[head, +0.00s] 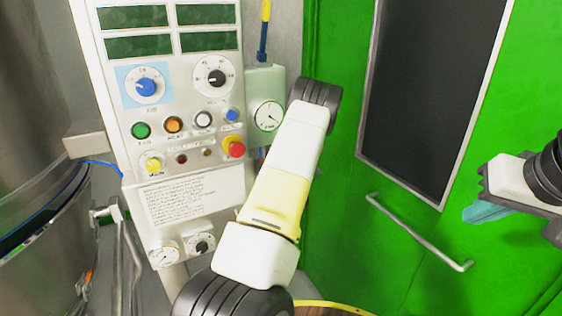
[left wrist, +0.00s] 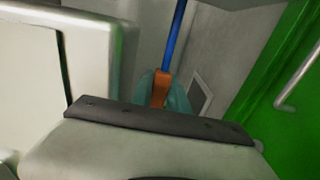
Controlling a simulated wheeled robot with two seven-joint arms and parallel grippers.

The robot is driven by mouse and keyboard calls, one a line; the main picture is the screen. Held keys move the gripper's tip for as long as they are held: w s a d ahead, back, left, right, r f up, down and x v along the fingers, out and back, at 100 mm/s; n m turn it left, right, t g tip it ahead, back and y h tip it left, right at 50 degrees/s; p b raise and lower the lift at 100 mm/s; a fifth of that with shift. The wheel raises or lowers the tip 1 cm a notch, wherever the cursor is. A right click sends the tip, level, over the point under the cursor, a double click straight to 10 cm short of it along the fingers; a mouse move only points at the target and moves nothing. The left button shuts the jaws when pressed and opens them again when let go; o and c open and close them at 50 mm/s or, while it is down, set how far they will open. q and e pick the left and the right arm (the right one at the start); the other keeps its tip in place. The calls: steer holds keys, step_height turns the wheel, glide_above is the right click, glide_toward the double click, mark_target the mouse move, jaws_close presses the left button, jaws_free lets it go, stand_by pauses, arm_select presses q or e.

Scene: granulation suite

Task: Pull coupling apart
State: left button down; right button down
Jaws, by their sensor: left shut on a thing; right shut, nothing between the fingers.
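In the left wrist view, my left gripper (left wrist: 163,92) has its teal fingers shut on an orange piece of the coupling (left wrist: 160,86). A blue hose (left wrist: 178,35) runs up from it. The dark edge of my wrist hides the lower part of the fingers. In the head view my left arm covers this gripper, and only a small orange and blue bit shows beside the arm under the gauge box (head: 265,90). My right gripper (head: 485,212) is at the right in the head view, its teal fingers shut and empty, in front of the green door and far from the coupling.
A white control panel (head: 205,190) with knobs, buttons and gauges stands left of my left arm. A steel vessel (head: 45,170) is at the far left. The green door (head: 335,160) has a dark window and a metal handle (head: 415,232).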

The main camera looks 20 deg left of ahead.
mark_target(261, 160)
arm_select(q)
steer(key=shift+r, duration=2.25)
steer(key=c, duration=1.4)
jaws_free()
steer(key=shift+r, duration=0.15)
steer(key=shift+o, duration=0.6)
steer(key=shift+s+d+f, duration=0.2)
steer(key=shift+d, duration=0.05)
steer(key=v, duration=0.7)
steer(key=shift+s+d, duration=0.1)
